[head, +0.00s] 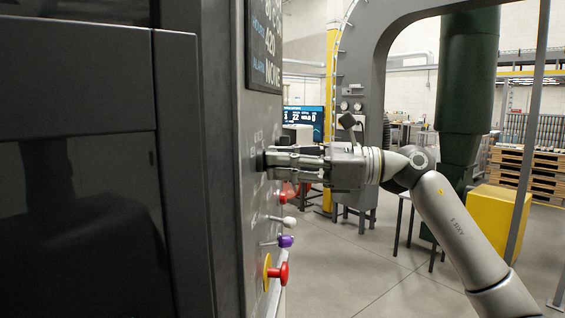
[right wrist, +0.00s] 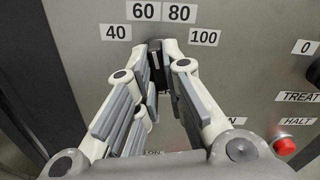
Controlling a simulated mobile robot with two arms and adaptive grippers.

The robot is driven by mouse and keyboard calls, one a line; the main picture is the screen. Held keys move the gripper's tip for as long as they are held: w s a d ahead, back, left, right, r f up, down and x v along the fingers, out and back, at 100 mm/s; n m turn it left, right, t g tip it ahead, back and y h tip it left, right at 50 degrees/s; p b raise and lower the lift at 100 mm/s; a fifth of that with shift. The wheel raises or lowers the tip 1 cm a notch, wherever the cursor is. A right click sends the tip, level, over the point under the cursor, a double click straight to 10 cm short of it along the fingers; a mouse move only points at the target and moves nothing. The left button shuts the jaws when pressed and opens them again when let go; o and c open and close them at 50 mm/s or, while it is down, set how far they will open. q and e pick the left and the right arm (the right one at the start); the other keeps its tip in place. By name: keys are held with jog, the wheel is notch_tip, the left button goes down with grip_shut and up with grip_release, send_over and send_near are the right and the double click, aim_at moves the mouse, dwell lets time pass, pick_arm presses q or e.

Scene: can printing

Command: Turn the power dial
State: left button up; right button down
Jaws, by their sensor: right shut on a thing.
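A dark dial (right wrist: 155,43) sits on the grey panel in the right wrist view, with white labels 40, 60, 80 and 100 around its top. In the head view the dial (head: 260,161) shows only as a small dark edge at the panel face. My right gripper (head: 270,160) reaches in from the right and is shut on the dial. In the right wrist view its fingertips (right wrist: 158,48) lie on both sides of the dial and hide most of it. My left gripper is not in view.
Below the gripper, a red knob (head: 288,198), a white knob (head: 290,221), a purple knob (head: 286,240) and a red button on yellow (head: 280,272) stick out from the panel. A screen (head: 264,40) hangs above. Open floor lies to the right.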

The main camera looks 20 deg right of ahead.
jog(key=m+p, duration=0.2)
jog(key=m, duration=0.4)
jog(key=shift+s+m, duration=0.1)
jog(key=shift+m, duration=0.3)
dwell(0.4)
jog(key=c, duration=1.5)
grip_release()
jog(key=v, duration=1.2)
